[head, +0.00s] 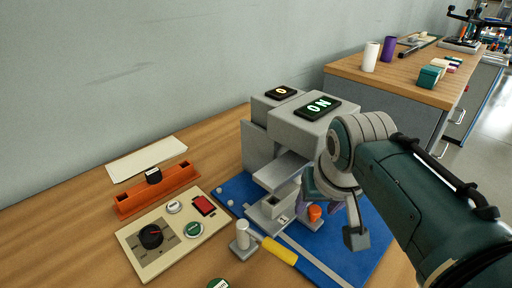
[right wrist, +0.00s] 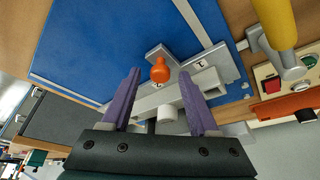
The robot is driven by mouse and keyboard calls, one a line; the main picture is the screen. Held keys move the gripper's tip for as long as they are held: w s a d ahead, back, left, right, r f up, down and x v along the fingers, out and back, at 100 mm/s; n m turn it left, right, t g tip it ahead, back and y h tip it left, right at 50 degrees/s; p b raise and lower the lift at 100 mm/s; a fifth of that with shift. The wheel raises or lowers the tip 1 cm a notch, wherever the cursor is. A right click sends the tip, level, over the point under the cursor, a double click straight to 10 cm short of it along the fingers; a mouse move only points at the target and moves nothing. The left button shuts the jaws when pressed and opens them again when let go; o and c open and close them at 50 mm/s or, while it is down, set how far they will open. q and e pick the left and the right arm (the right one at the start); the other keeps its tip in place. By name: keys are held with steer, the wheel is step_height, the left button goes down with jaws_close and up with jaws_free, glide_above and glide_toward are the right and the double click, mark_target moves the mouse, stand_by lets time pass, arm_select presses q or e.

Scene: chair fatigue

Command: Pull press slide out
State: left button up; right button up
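The press (head: 290,130) is a grey block machine with a lit "ON" display, standing on a blue mat. Its light grey slide (head: 268,213) sits low at the front and carries an orange knob (head: 315,213). The right wrist view shows the slide (right wrist: 185,92) and the knob (right wrist: 160,70) closer. My right gripper (right wrist: 160,77) has its two purple fingers apart, with the knob between the tips in the picture. I cannot tell if a finger touches it. In the head view this gripper (head: 320,205) is partly hidden by its own wrist. My left gripper is out of view.
A beige control panel (head: 165,235) with a dial and an orange holder (head: 158,190) lie to the left. The blue mat (head: 365,260) has free room at right. A second table (head: 400,75) is behind.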

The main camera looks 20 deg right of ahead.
jaws_close()
stand_by(1.3)
